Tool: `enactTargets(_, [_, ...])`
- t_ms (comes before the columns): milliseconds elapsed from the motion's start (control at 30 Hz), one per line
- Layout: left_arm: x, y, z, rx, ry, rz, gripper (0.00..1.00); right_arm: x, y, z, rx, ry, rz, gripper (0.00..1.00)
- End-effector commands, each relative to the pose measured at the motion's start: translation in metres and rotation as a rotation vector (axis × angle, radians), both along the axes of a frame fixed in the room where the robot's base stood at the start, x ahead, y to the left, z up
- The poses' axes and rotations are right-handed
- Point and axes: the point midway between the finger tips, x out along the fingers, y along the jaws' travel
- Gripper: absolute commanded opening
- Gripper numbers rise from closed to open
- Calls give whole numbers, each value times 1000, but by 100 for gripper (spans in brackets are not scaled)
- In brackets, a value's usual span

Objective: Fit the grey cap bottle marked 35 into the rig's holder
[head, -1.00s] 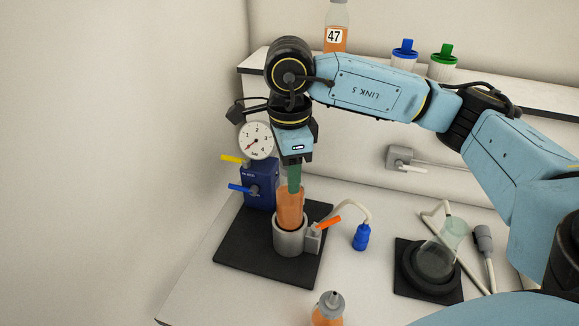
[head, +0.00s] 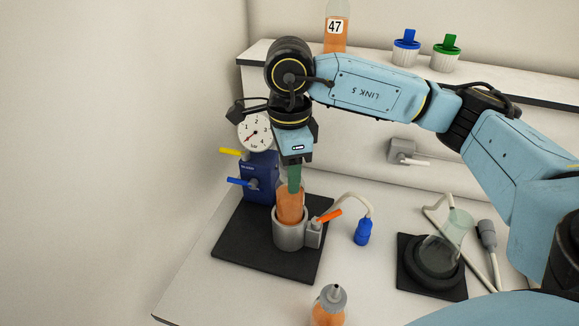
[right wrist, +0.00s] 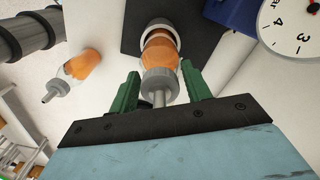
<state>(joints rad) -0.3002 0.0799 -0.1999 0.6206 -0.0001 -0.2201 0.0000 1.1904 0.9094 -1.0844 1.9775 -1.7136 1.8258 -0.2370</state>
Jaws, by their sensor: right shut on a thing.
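An orange bottle with a grey cap (right wrist: 160,84) stands upright between the green fingers of my right gripper (head: 294,178), which is shut on it. No number shows on it, so I cannot confirm it is 35. In the head view this bottle (head: 290,203) has its lower part inside the rig's grey ring-shaped holder (head: 289,235); how deep it sits is hidden. The holder has an orange lever (head: 329,216) at its right side. The rig's black base (head: 237,247) carries a blue block (head: 260,172) with a dial gauge (head: 255,132). My left gripper is not in view.
Another grey-capped orange bottle (head: 329,308) stands at the front, its number unseen. A blue connector on a hose (head: 363,232) lies right of the rig. A glass vessel on a black stand (head: 436,256) is further right. Bottle 47 (head: 335,35) stands on the shelf.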

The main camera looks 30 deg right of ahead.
Motion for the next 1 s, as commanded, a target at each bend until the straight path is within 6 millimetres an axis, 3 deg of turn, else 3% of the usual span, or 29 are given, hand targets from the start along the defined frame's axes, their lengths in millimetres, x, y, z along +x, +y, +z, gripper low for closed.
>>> enactTargets(1000, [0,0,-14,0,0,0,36,0,0,-14,1,-1,0,4])
